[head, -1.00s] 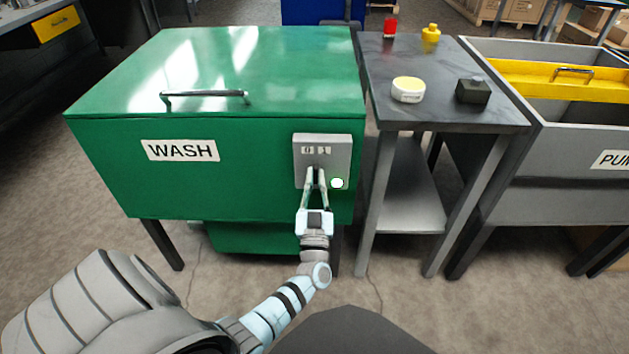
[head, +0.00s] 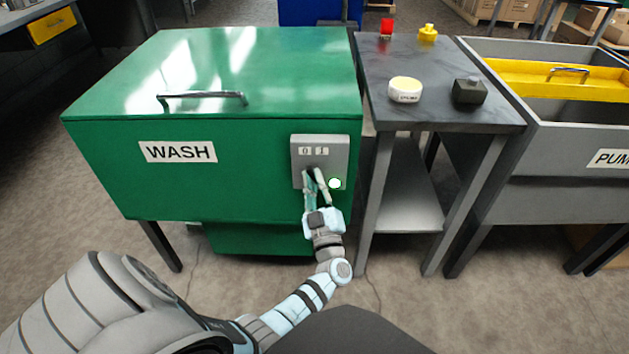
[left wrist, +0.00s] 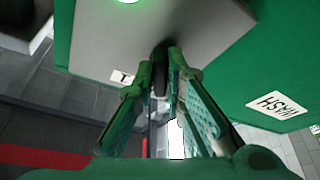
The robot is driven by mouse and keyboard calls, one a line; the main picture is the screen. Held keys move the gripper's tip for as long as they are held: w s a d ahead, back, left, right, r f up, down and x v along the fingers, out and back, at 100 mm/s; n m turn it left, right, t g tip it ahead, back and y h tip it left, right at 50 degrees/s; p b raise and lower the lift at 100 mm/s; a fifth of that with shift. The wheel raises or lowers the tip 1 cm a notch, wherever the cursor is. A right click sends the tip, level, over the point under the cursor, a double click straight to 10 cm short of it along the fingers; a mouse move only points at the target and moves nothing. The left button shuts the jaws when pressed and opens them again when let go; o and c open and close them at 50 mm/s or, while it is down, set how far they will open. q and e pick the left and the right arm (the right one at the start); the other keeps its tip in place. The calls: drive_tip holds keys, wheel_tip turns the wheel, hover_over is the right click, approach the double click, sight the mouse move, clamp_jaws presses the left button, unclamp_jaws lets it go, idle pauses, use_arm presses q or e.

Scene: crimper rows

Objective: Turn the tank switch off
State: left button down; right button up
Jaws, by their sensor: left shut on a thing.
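The green wash tank (head: 105,180) carries a grey switch panel (head: 338,150) on the right of its front. The panel has labels 0 and 1 and a bright lamp (head: 335,183) with a green rim, which looks lit. My left gripper (head: 315,176) is at the panel below the labels, its fingers shut on the dark switch knob (left wrist: 160,54). In the left wrist view, the fingers lie on both sides of the knob, beside the label 1 (left wrist: 122,77). The fingers hide most of the knob, so its exact setting cannot be told. My right gripper is out of view.
A grey side table (head: 440,118) stands right of the tank with a round white-and-yellow item (head: 405,90), a dark box (head: 470,92) and red and yellow items at the back. A grey pump tank (head: 560,150) is farther right. The tank lid has a handle (head: 202,97).

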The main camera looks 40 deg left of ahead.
use_arm(q)
drive_tip(key=shift+f, duration=0.1)
drive_tip(key=c, duration=1.7)
unclamp_jaws()
drive_tip(key=shift+o, duration=0.2)
wheel_tip(320, 180, up, 10)
drive_tip(key=shift+r, duration=0.1)
